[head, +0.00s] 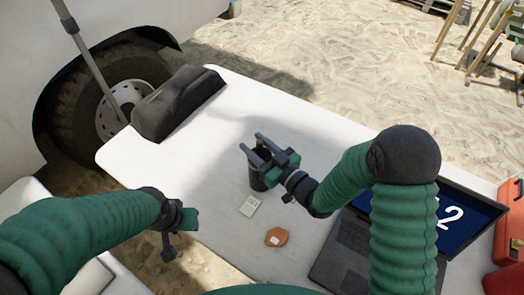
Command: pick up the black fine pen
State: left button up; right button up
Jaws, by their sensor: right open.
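I cannot make out the black fine pen. A dark cylindrical cup (257,183) stands upright on the white table, and what is inside it is too small and covered to tell. My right gripper (251,142) is open, with its fingers over and just beyond the cup's top, hiding part of its rim. Nothing shows between its fingers. My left gripper (178,243) hangs at the table's near left edge, well away from the cup, and its fingers are too unclear to tell open from shut.
The white table (200,180) also holds a small white card (249,206), an orange-brown piece (276,237), an open laptop (345,250) at right and a long dark case (178,102) at the far left. A red box (509,222) stands at the right edge. The table's middle left is clear.

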jog(key=shift+a, duration=0.5)
jog(key=shift+c, duration=2)
jog(key=c, duration=0.5)
pick_arm(q)
jog(key=shift+a, duration=0.2)
pick_arm(e)
jog(key=shift+d, duration=0.25)
grip_shut()
pick_arm(q)
jog(key=shift+a, duration=0.1)
pick_arm(e)
jog(key=shift+a, duration=0.1)
